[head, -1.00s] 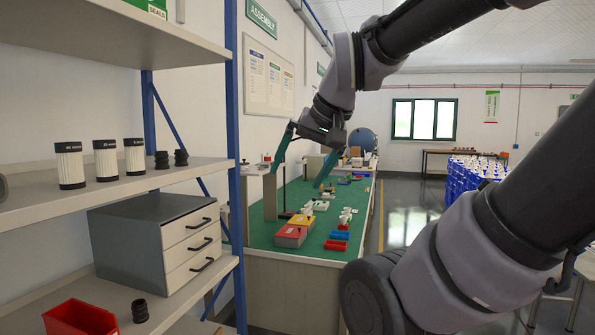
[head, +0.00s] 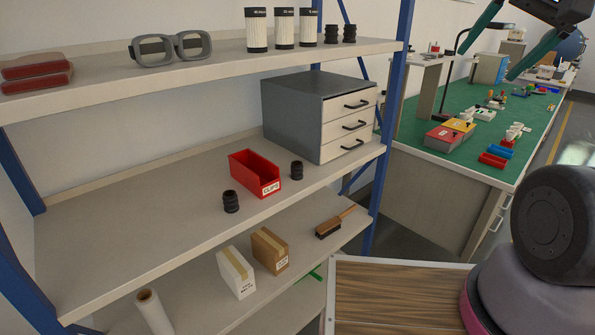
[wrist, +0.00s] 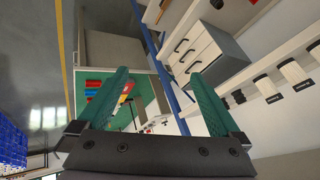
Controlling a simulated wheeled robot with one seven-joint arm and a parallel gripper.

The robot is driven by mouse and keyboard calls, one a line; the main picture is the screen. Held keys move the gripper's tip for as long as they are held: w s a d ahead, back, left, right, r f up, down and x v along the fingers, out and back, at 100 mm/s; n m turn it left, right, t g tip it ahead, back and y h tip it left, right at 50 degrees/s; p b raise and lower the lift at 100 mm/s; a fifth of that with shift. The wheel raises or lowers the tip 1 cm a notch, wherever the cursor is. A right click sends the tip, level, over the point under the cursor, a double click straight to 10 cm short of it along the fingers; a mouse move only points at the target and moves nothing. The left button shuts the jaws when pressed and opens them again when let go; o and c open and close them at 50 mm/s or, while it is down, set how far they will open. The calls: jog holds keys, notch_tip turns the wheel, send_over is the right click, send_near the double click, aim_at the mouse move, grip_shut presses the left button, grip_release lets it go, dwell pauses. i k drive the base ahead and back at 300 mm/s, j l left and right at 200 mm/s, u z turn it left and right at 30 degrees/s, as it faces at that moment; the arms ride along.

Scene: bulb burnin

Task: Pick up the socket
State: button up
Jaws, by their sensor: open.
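Several small black ribbed cylinders look like sockets, but I cannot tell which one is meant. One (head: 231,201) stands upright on the middle shelf left of a red bin, and another (head: 297,170) stands right of the bin. Two more, one (head: 331,34) beside the other (head: 349,34), stand on the upper shelf by the white filters. Dark pieces also show at the right of the wrist view (wrist: 239,97). My gripper (head: 487,63) is open and empty, with teal fingers, at the upper right, well away from the shelves. It also shows in the wrist view (wrist: 158,76).
The red bin (head: 255,173) and a grey drawer cabinet (head: 320,118) share the middle shelf. Goggles (head: 170,47) and white filters (head: 284,29) are above; boxes (head: 237,272) and a brush (head: 335,222) are below. A blue post (head: 391,110) separates the shelves from the green workbench (head: 430,115).

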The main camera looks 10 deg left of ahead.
aim_at(296, 166)
jog(key=k+j+u, duration=0.15)
jog(key=u, duration=0.35)
jog(key=k+j+u, duration=0.1)
jog(key=j+u, duration=0.4)
